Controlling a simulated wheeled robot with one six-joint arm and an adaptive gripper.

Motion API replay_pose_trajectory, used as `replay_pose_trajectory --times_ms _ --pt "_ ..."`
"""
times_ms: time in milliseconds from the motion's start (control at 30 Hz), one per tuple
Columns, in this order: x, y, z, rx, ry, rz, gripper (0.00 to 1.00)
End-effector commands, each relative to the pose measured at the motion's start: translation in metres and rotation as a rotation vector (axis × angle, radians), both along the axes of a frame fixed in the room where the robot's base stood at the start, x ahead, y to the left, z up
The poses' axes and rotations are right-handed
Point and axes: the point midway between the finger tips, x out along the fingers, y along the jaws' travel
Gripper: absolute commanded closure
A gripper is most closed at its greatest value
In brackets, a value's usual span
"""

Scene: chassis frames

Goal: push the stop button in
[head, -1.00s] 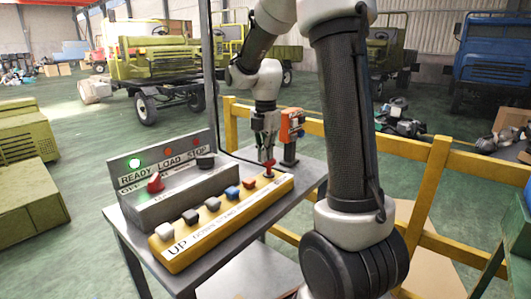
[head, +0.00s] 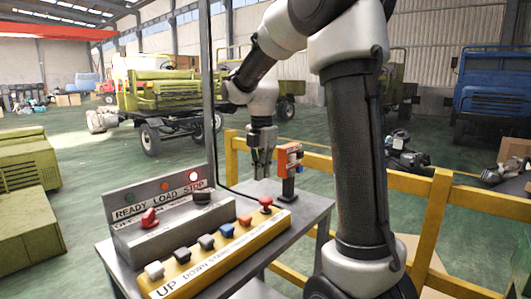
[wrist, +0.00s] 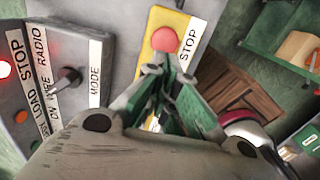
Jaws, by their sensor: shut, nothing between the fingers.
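The stop button (head: 266,201) is a red mushroom knob on a short stem at the far right end of the yellow button box (head: 220,249). In the wrist view the red knob (wrist: 165,40) sits beside a "STOP" label, just beyond my fingertips. My gripper (head: 262,176) is shut and empty, pointing down above the stop button's end of the box, with a visible gap to the knob. I cannot tell how far the knob is pressed in.
A grey panel (head: 165,229) with READY, LOAD and STOP lamps stands behind the box; its STOP lamp (head: 194,177) glows red. An orange device (head: 288,160) on a post stands close right of my gripper. A thin pole rises behind the panel. Yellow railing (head: 400,185) borders the table.

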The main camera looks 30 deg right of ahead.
Motion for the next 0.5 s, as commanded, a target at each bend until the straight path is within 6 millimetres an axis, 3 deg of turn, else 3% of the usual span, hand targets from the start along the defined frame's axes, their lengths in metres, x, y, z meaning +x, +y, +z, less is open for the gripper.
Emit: replay_pose_trajectory --times_ms 200,500 --pt "0.001 0.000 0.045 -0.001 -0.005 0.001 1.00" --pt "0.001 0.000 0.067 -0.001 -0.003 0.001 1.00"
